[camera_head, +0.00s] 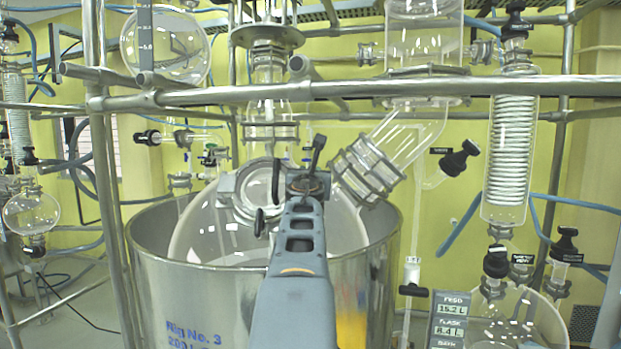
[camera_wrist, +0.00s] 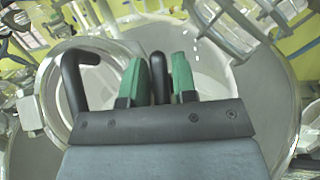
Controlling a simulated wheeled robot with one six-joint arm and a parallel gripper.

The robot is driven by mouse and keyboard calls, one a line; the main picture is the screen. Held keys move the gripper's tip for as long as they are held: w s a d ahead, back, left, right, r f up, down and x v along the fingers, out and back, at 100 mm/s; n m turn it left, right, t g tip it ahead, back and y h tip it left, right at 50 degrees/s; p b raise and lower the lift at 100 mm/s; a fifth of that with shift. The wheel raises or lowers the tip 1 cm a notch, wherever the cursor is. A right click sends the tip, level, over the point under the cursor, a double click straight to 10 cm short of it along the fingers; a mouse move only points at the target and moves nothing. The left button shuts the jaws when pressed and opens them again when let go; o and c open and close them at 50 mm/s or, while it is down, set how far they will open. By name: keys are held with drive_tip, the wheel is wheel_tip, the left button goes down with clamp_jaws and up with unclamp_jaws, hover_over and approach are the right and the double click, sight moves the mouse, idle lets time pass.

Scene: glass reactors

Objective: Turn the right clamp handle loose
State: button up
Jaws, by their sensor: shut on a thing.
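My gripper (camera_wrist: 158,80) has its two green fingers on either side of a black handle (camera_wrist: 159,76), the right clamp handle, and is shut on it. In the head view my gripper (camera_head: 308,183) is at the right side of the round glass port on the reactor, and the black handle (camera_head: 318,150) sticks up there, tilted to the right. A second black clamp handle (camera_wrist: 72,80), curved at the top, stands left of my fingers in the wrist view, apart from them. The fingertips are hard to make out in the head view.
The glass vessel sits in a steel tub (camera_head: 185,290). A slanted glass neck with a metal flange (camera_head: 366,170) is close on the right of my gripper. A horizontal steel rail (camera_head: 420,88) crosses above. A glass coil condenser (camera_head: 510,150) hangs farther right.

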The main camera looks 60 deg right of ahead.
drive_tip(key=shift+n+t+y, duration=0.6)
drive_tip(key=shift+n+t, duration=0.3)
drive_tip(key=shift+n, duration=0.4)
drive_tip(key=shift+t, duration=0.3)
drive_tip(key=o, duration=0.7)
drive_tip(key=shift+o, duration=0.2)
